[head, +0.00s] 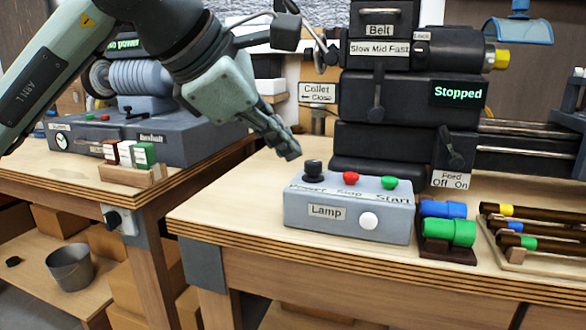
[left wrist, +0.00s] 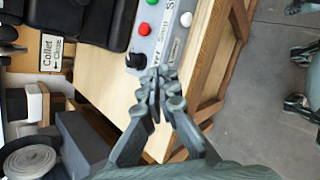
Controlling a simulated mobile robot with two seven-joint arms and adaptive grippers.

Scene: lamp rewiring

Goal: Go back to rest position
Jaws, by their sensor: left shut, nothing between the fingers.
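My left gripper (head: 288,148) comes in from the upper left in the head view. It is shut and empty, with its fingertips above and just left of the grey lamp control box (head: 300,222). The box has a black knob (head: 313,168), a red button (head: 350,178), a green button (head: 389,182) and a white button (head: 368,221). In the left wrist view the closed fingertips (left wrist: 160,82) appear in front of the box's end near the black knob (left wrist: 136,61). Whether they touch the box is unclear. My right gripper is not recognisable in the head view.
A black lathe (head: 400,110) with a "Stopped" display stands behind the box. Blue and green cylinders (head: 449,231) and a rack of dark rods (head: 530,232) lie to the right. A second bench (head: 50,185) stands left across a gap, with a metal bucket (head: 70,268) on its lower shelf.

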